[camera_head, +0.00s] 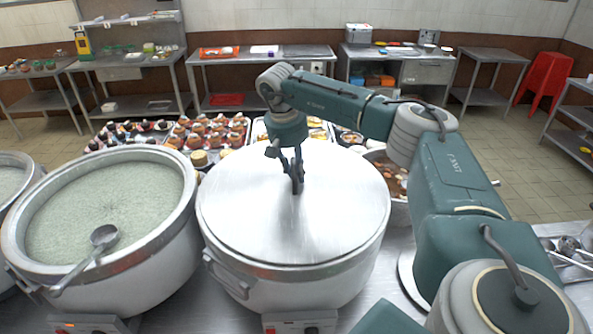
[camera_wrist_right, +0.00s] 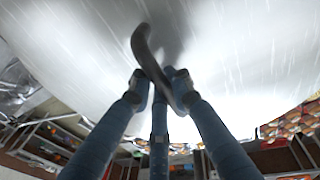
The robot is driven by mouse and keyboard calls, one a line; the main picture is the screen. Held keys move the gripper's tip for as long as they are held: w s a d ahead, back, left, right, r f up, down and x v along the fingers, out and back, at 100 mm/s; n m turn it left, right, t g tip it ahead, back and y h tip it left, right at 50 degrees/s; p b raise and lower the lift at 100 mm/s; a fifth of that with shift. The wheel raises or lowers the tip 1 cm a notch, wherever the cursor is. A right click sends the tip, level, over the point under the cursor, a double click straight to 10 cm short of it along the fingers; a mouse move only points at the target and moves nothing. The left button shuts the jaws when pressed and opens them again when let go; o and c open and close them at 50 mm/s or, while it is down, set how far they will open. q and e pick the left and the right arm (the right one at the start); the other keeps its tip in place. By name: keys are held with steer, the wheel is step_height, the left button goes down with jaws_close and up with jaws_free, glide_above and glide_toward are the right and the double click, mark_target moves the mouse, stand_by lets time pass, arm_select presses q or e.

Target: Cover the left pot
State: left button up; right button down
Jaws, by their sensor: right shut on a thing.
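The middle pot (camera_head: 315,292) is a large metal stockpot with its round metal lid (camera_head: 340,205) over its mouth. I cannot tell whether the lid rests on the rim or is slightly raised. My right gripper (camera_head: 297,185) points down at the middle of the lid and is shut on its handle. In the right wrist view the fingers (camera_wrist_right: 160,88) close around the dark curved handle (camera_wrist_right: 146,52) against the pale lid (camera_wrist_right: 235,60). The open pot (camera_head: 125,285) to the left holds pale congee (camera_head: 110,200). My left gripper is not in view.
A ladle (camera_head: 103,238) lies across the open pot's near rim. Another pot (camera_head: 15,175) is cut off at the left edge. Trays of pastries (camera_head: 205,135) stand behind the pots. A container of brown food (camera_head: 390,175) sits right of the lid, by my right arm.

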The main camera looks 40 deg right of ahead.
steer(key=c, duration=1.6)
jaws_free()
steer(key=shift+r, duration=0.1)
steer(key=shift+o, duration=0.4)
steer(key=shift+s, duration=0.1)
